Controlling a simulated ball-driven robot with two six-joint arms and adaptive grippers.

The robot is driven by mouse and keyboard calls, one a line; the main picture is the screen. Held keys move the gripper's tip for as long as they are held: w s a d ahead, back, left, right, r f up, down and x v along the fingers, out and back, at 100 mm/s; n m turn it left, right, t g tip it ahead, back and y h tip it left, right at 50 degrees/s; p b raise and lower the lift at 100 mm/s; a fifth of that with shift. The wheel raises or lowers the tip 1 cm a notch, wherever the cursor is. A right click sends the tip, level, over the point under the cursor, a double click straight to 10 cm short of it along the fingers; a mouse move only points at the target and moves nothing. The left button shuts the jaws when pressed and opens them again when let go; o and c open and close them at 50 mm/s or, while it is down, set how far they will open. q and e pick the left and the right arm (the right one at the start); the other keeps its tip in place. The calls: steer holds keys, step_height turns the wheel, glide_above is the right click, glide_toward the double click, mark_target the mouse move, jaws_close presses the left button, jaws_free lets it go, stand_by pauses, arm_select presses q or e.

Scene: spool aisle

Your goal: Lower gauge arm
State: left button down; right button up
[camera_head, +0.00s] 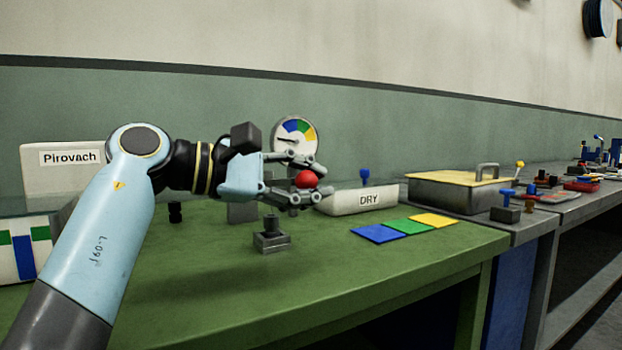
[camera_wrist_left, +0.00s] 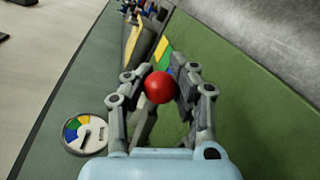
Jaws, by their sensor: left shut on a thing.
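My left gripper (camera_head: 309,180) is shut on a red ball-shaped knob (camera_head: 306,179), which also shows between its fingers in the left wrist view (camera_wrist_left: 159,87). The gripper and knob are above the green bench. A round dial gauge (camera_head: 295,136) with blue, green and yellow sectors stands behind the gripper; it also shows in the left wrist view (camera_wrist_left: 85,132). The gauge arm itself is mostly hidden by the gripper. A grey block with a peg (camera_head: 271,238) stands on the bench below the gripper. My right gripper is not in view.
Blue, green and yellow squares (camera_head: 404,227) lie on the green bench (camera_head: 330,275). A white block marked DRY (camera_head: 362,199) and a metal box with a yellow top (camera_head: 458,190) stand to the right. A block marked Pirovach (camera_head: 65,178) stands at the left. The front of the bench is clear.

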arm_select(q)
steer(key=shift+s+f+b, duration=0.1)
steer(key=shift+f+b, duration=0.2)
steer(key=shift+f, duration=0.5)
steer(key=c, duration=1.6)
jaws_free()
steer(key=o, duration=0.5)
steer(key=shift+s+a+r, duration=0.15)
steer(key=shift+s+a, duration=0.05)
steer(key=shift+a, duration=0.15)
steer(key=shift+o, duration=0.6)
steer(key=shift+d, duration=0.1)
steer(key=shift+w+d, duration=0.1)
steer(key=shift+r, duration=0.1)
